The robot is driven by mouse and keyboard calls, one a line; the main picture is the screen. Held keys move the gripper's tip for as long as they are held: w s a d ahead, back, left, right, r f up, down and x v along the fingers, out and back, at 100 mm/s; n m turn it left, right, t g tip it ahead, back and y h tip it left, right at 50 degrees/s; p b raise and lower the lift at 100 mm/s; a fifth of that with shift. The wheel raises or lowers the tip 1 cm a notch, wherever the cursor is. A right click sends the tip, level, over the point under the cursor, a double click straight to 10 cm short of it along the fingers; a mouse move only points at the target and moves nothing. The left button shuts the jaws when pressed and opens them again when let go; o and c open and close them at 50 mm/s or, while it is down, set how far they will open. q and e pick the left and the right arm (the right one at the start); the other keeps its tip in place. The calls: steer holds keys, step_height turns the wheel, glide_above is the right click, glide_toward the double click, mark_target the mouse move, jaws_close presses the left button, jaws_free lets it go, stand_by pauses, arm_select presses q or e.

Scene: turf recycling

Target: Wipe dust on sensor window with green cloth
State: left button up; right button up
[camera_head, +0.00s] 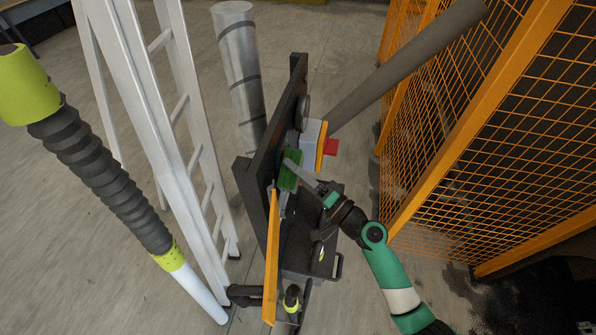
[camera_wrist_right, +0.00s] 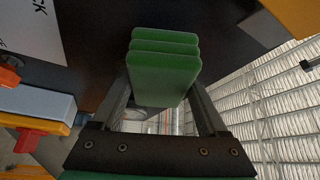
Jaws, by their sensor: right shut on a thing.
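My right gripper (camera_head: 302,173) is shut on the green cloth (camera_head: 290,170), beside the upright black panel (camera_head: 273,140). In the right wrist view the cloth (camera_wrist_right: 165,75) shows as a folded green block between the two fingers. A dark surface lies beyond the cloth; I cannot tell whether they touch. I cannot make out the sensor window or any dust for certain; the cloth and gripper hide part of the panel. My left gripper is not in view.
A grey and yellow box with a red part (camera_head: 329,146) sits close to the cloth. An orange bar (camera_head: 271,260) stands below it. A ladder (camera_head: 160,130) stands left, and an orange mesh fence (camera_head: 470,130) stands right. Open floor (camera_head: 345,60) shows behind.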

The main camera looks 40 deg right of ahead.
steer(key=shift+w+a, duration=0.15)
steer(key=shift+w, duration=0.1)
